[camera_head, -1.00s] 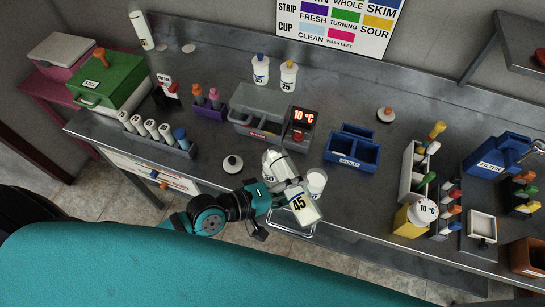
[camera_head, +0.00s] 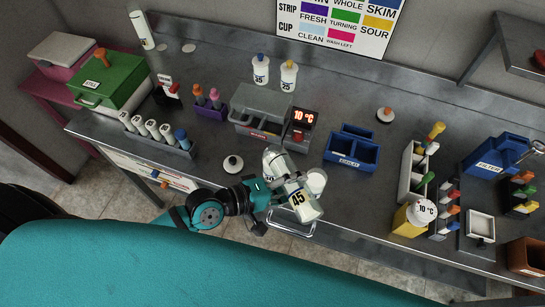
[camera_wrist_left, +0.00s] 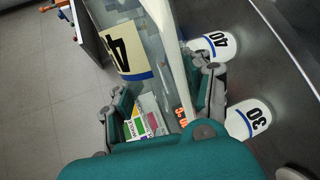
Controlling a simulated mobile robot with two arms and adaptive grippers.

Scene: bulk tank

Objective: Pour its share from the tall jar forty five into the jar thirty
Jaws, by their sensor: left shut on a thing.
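My left gripper (camera_head: 270,192) is shut on the tall jar forty five (camera_head: 298,199), a clear jar with a pale band and black 45. The jar is tilted over the front edge of the bench; its label end points to the front right. In the left wrist view the jar (camera_wrist_left: 125,45) lies between the fingers (camera_wrist_left: 165,105), with a pale strip along it. I cannot tell whether milk is flowing. My right gripper is not in view.
The jar forty (camera_wrist_left: 215,45) stands close by; it shows as a white jar (camera_head: 317,181) beside the held jar. A round lid with a knob (camera_head: 233,164) lies to the left. Behind stand a grey bin with a 10 °C display (camera_head: 304,116) and a blue box (camera_head: 352,148).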

